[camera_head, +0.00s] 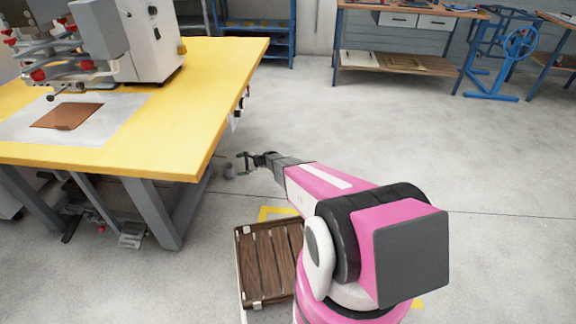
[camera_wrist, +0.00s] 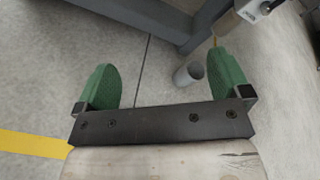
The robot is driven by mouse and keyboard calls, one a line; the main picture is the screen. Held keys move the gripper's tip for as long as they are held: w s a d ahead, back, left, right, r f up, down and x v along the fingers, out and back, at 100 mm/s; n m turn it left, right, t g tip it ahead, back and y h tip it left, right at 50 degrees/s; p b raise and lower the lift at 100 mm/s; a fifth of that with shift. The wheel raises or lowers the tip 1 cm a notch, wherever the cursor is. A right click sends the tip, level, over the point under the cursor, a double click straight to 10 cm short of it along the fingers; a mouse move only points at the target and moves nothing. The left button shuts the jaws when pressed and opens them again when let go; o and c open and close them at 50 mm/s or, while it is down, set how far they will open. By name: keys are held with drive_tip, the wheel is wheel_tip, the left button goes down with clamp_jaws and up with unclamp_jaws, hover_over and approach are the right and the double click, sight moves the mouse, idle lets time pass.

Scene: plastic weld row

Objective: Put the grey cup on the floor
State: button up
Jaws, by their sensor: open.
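The grey cup (camera_wrist: 187,75) shows in the wrist view, between the two green fingers and closer to the right one. It appears to be on or just above the concrete floor (camera_wrist: 170,28), apart from the fingers as far as I can tell. In the head view a small grey shape, likely the cup (camera_head: 229,172), shows just left of my gripper (camera_head: 243,160), beside the yellow table's leg.
A yellow-topped table (camera_head: 185,110) with a machine stands at the left, its grey leg close to my gripper. A wooden-slatted platform (camera_head: 270,258) is near my base. A workbench (camera_head: 400,40) and a blue wheeled stand (camera_head: 500,65) are at the back. The floor to the right is clear.

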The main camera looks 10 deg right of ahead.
drive_tip(key=s+d+r+n+g+h, duration=0.1)
drive_tip(key=s+d+r+n+h, duration=0.3)
drive_tip(key=s+r, duration=0.5)
drive_tip(key=s+d+r+n+g+h, duration=0.2)
drive_tip(key=s+d+r+n+h, duration=0.3)
drive_tip(key=s+d+r, duration=0.4)
drive_tip(key=s+d+r+n+g+h, duration=0.1)
drive_tip(key=s+d+r+n+h, duration=0.3)
drive_tip(key=s+r, duration=0.6)
drive_tip(key=s+d+n, duration=0.1)
drive_tip(key=s+d, duration=0.1)
drive_tip(key=s, duration=0.5)
drive_tip(key=shift+s+d+n, duration=0.2)
drive_tip(key=shift+s+n, duration=0.05)
drive_tip(key=shift+n, duration=0.05)
drive_tip(key=shift+c, duration=0.3)
